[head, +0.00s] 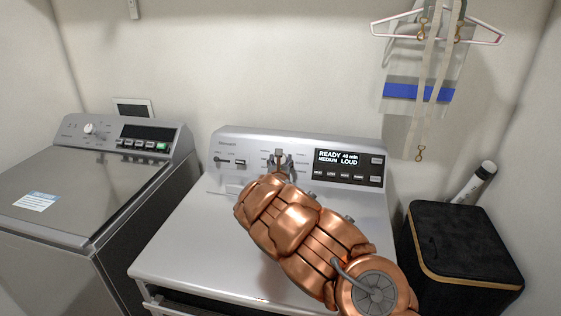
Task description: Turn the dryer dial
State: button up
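The dryer (220,225) is the silver machine in the middle of the head view, with a raised control panel (232,146) at its back. My gripper (279,160) is at this panel, left of the lit display. Its dark fingers stand on either side of a small grey-brown piece (279,153), which may be the dial. My gripper covers most of that spot, so I cannot tell whether the fingers touch it or are closed on it. My copper-coloured arm reaches in from the lower right, above the dryer top. The display (338,158) reads READY, 40 min, MEDIUM, LOUD.
A washer (85,190) with a white knob (90,128) stands at the left. A black box (462,243) stands right of the dryer, with a white tube (474,184) behind it. A hanger (438,37) hangs on the back wall. The dryer top's left side is clear.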

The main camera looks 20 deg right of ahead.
jog(key=c, duration=0.3)
